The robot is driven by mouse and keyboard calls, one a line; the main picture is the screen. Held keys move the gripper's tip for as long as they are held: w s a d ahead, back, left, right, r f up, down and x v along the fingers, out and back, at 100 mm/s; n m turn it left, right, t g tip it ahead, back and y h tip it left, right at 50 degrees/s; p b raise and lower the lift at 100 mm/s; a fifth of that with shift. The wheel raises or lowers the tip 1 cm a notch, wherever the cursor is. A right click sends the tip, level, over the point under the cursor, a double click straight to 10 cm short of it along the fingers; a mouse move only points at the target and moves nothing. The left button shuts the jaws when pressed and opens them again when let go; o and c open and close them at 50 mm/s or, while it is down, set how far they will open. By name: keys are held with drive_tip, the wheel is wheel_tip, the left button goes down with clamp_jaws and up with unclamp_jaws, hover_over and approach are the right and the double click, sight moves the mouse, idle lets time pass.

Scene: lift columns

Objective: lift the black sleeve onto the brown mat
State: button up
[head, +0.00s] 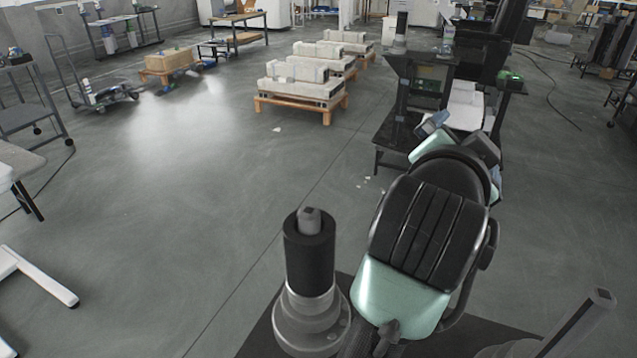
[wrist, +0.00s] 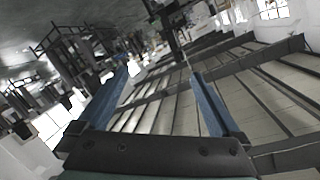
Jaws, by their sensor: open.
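My gripper (wrist: 160,100) is open in the wrist view, with its two blue fingers wide apart and nothing between them. In the head view only a small blue part of it shows beyond my arm. A small dark upright cylinder (head: 402,24) stands on a dark table (head: 408,56) at the upper right of the head view. It is too small to tell whether it is the black sleeve. My gripper is apart from it, on the near side. I can make out no brown mat in either view; my arm hides part of the table area.
A clear bottle (head: 447,37) stands to the right of the cylinder. Tall black equipment (head: 485,50) rises behind my arm. Pallets with pale blocks (head: 300,88) stand on the floor at the upper middle. Grey floor (head: 190,200) is open to the left. Carts line the left edge.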

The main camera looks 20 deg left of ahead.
drive_tip(key=a+m+g+y+p, duration=0.1)
drive_tip(key=a+m+g+p, duration=0.2)
drive_tip(key=p, duration=0.5)
drive_tip(key=r+m+g+y+p, duration=0.1)
drive_tip(key=m+g+p, duration=0.1)
drive_tip(key=g+p, duration=1.45)
hover_over(307, 208)
drive_tip(key=p, duration=0.4)
drive_tip(key=t, duration=0.4)
drive_tip(key=shift+w+d+r, duration=0.1)
drive_tip(key=shift+w, duration=0.2)
drive_tip(key=shift+s+f, duration=0.2)
drive_tip(key=shift+f, duration=0.05)
wheel_tip(307, 208, down, 8)
drive_tip(key=b, duration=0.5)
drive_tip(key=shift+r+b, duration=0.2)
drive_tip(key=shift+b, duration=0.1)
drive_tip(key=shift+s+f+p, duration=0.15)
drive_tip(key=shift+f+p, duration=0.2)
drive_tip(key=shift+f, duration=0.95)
drive_tip(key=shift+s+f+p, duration=0.1)
drive_tip(key=shift+f+p, duration=0.2)
drive_tip(key=shift+f, duration=0.95)
drive_tip(key=c, duration=1.5)
drive_tip(key=shift+r, duration=0.1)
